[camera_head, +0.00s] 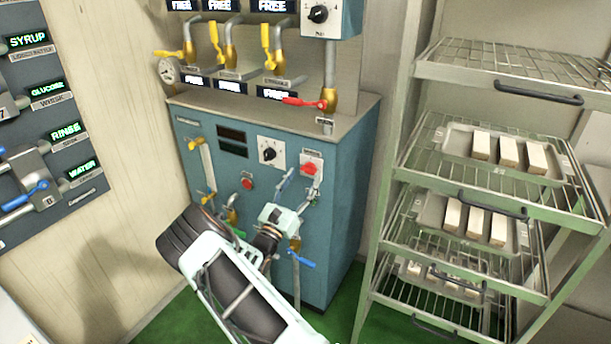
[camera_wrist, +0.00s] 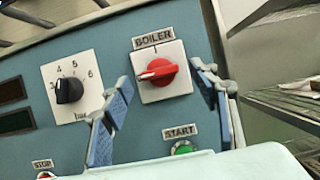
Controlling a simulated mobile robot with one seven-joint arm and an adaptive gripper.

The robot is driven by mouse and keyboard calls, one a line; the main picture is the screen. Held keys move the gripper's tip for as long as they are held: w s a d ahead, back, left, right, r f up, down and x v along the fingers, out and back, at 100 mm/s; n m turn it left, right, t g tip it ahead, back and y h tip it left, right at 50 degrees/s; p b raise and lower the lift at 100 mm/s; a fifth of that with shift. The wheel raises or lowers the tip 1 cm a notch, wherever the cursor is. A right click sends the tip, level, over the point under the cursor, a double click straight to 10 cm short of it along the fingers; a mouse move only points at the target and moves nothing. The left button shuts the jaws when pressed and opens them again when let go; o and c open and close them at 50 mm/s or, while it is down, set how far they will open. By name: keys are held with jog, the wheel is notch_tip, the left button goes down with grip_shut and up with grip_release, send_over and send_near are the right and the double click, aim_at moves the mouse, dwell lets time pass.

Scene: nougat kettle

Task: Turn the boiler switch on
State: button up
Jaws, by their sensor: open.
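The boiler switch (camera_head: 310,168) is a red rotary knob on a white square plate on the blue cabinet's front. In the wrist view the red knob (camera_wrist: 157,72) sits under the label BOILER. Its white-marked end points left, and a "1" mark is at the top of the plate. My gripper (camera_head: 301,184) is in front of the cabinet, near the switch. In the wrist view my gripper (camera_wrist: 163,82) is open, with one blue-padded finger on each side of the knob. The fingers appear apart from the knob; depth is hard to tell.
A black dial (camera_wrist: 69,90) is left of the switch. A green START button (camera_wrist: 184,148) is below it and a red STOP button (camera_wrist: 45,176) lower left. A wire rack (camera_head: 400,180) with trays stands right.

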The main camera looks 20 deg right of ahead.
aim_at(308, 170)
jog(key=shift+x, duration=1.25)
jog(key=c, duration=1.2)
